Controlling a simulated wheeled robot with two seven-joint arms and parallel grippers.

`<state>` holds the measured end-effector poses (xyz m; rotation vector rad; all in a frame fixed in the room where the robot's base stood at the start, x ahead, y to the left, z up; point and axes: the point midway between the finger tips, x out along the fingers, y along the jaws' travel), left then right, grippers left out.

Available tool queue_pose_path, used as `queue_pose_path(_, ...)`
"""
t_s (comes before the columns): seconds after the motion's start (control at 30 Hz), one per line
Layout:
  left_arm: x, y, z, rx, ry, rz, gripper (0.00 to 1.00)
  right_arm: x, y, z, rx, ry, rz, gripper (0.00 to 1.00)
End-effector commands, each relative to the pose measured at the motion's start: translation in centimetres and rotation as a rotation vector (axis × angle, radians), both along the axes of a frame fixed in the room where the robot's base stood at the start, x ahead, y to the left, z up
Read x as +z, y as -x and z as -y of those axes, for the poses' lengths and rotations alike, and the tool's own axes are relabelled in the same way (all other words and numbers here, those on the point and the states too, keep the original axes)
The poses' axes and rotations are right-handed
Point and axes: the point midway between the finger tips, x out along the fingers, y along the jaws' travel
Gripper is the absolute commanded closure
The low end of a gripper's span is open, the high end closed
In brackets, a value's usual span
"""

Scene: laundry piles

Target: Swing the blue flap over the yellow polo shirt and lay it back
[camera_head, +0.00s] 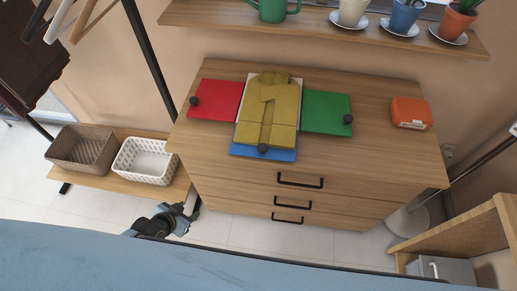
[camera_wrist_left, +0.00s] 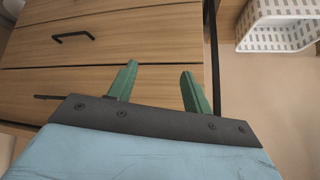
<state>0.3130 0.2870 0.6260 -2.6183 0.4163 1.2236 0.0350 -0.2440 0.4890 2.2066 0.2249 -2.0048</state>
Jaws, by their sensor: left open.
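The yellow polo shirt (camera_head: 267,112) lies folded narrow along the middle of a folding board on the dresser top. The blue flap (camera_head: 264,154) lies flat at the board's front end, mostly under the shirt's lower part. The red flap (camera_head: 214,100) lies flat at left and the green flap (camera_head: 325,112) flat at right. My left gripper (camera_head: 186,218) is open and empty, low in front of the dresser's left front corner, well apart from the board. Its green fingers show spread in the left wrist view (camera_wrist_left: 158,88). My right gripper is out of view.
The dresser (camera_head: 385,160) has dark drawer handles on its front. An orange box (camera_head: 411,113) stands at its right. A white basket (camera_head: 146,160) and a brown basket (camera_head: 83,149) stand on a low shelf at left. A shelf with pots (camera_head: 325,31) hangs above the board.

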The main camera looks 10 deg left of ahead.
Motion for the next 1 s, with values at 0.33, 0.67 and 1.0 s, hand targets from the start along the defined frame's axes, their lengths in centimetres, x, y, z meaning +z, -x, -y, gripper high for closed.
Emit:
queue_pose_path(0.33, 19.6, -7.8, 9.0, -0.346, 0.245, 0.341, 0.5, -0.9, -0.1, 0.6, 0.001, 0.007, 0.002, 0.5)
queue_pose_path(0.67, 24.4, -6.7, 12.5, -0.443, 0.339, 0.38, 0.5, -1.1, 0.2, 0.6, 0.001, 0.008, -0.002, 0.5)
queue_pose_path(1.0, 22.0, -10.9, 16.6, -0.442, 0.339, 0.381, 0.5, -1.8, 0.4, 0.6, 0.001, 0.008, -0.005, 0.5)
